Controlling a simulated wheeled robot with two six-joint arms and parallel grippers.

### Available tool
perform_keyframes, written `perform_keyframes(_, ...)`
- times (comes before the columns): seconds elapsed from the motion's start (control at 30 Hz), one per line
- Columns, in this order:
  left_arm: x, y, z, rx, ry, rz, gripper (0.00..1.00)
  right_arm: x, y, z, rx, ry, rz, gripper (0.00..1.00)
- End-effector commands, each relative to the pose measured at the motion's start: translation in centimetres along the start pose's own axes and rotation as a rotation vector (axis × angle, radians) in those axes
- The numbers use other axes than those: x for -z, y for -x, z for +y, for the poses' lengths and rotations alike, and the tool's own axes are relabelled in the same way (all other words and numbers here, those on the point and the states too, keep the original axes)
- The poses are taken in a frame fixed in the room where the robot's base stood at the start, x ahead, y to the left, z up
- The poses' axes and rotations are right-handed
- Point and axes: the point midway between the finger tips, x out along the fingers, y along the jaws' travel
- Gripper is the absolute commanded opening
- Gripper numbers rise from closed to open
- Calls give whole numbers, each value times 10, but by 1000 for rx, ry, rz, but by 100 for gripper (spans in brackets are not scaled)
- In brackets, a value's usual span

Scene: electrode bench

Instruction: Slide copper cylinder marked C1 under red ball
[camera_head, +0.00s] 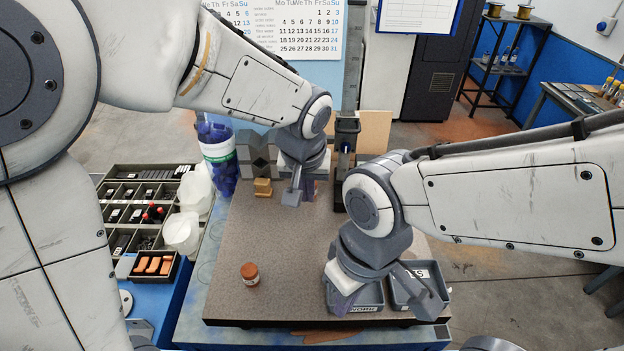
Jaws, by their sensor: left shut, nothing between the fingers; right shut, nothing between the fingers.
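A small copper-brown cylinder (250,274) with a pale label stands upright on the speckled bench top (285,240), at its front left. Its mark is too small to read. I cannot make out a red ball. My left gripper (308,194) is shut and empty above the back of the bench, beyond and right of the cylinder. My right gripper (343,300) is shut and empty over the small trays at the front right, well apart from the cylinder. My arms hide part of the bench's back and right.
Two grey trays (368,307) (432,274) sit at the front right. A brass block (263,187), grey blocks (255,152) and a black stand (346,135) are at the back. An organiser (120,195) and white containers (181,232) lie left. The bench around the cylinder is clear.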

Motion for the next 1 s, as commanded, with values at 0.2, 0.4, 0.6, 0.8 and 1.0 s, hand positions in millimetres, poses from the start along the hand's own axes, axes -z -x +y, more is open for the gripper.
perform_keyframes(0.2, -2, -48, -3, 4, 0, -9, 0, 1, 10, -1, 0, 0, 0, 0)
perform_keyframes(0.4, 16, -70, -2, 1, 2, -2, 0, 2, 26, -2, 0, -1, 0, 0)
perform_keyframes(0.6, 34, -77, 0, 0, -1, -2, 0, 2, 36, -3, 0, -1, 0, 0)
perform_keyframes(0.8, 38, -80, 0, -1, -2, -1, 0, 2, 36, -3, 0, -1, 0, 0)
perform_keyframes(1.0, 38, -80, 1, -1, -3, -1, 0, 2, 36, -3, 0, -1, 0, 0)
